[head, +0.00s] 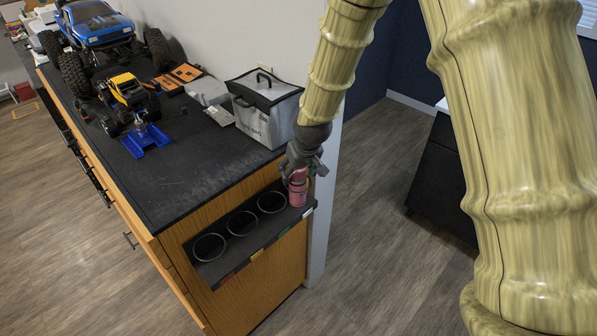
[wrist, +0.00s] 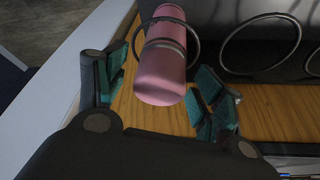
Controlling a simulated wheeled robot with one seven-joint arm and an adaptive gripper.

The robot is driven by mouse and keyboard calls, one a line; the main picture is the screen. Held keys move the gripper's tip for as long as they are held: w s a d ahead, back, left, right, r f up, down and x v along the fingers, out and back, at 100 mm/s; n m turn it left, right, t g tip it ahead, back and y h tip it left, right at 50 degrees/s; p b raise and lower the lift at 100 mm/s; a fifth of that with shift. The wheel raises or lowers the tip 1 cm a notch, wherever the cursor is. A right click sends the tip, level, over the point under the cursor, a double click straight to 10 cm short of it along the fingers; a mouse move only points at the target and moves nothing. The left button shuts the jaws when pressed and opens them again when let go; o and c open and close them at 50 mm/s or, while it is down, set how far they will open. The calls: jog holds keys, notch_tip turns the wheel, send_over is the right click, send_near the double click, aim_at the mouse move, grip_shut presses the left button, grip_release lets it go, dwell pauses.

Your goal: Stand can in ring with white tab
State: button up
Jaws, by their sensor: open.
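A pink can (head: 298,190) is at the right end of the shelf with the rings, under my gripper (head: 303,165). In the wrist view the pink can (wrist: 162,75) has a thin metal ring (wrist: 197,42) around it, and the band crosses its near side. The can looks roughly upright; its base is hidden. A white tab (head: 308,212) is on the shelf's front edge below this ring. In the wrist view my gripper (wrist: 155,90) is open, with one finger on each side of the can. There is a gap at the left finger; contact at the right finger is unclear.
Three empty rings (head: 241,223) run left along the black shelf (head: 222,258), with coloured tabs on its edge. Above is a black worktop (head: 190,180) with a grey bag (head: 265,110), RC crawlers (head: 128,92) and a blue stand (head: 146,141).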

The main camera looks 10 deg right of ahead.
jog(key=b+v, duration=0.2)
jog(key=v, duration=0.9)
jog(key=shift+r+b, duration=0.15)
jog(key=shift+b, duration=0.15)
jog(key=s+d+f+g, duration=0.1)
jog(key=s+f, duration=0.3)
jog(key=f, duration=0.5)
jog(key=s+d+f+m, duration=0.1)
jog(key=s+f, duration=0.4)
jog(key=f, duration=0.3)
jog(key=s+d+f+g, duration=0.1)
jog(key=s+f, duration=0.3)
jog(key=f, duration=0.5)
jog(key=s+d+f, duration=0.1)
jog(key=s+f, duration=0.4)
jog(key=s, duration=0.3)
jog(key=s+d+f+m+g, duration=0.1)
jog(key=s+f, duration=0.4)
jog(key=s, duration=0.4)
jog(key=s+d+f+g, duration=0.1)
jog(key=s+d+f, duration=0.1)
jog(key=s+f, duration=0.3)
jog(key=s, duration=0.4)
jog(key=shift+s+f+m+h, duration=0.25)
jog(key=shift+f+m+h, duration=0.05)
jog(key=shift+f+h, duration=0.1)
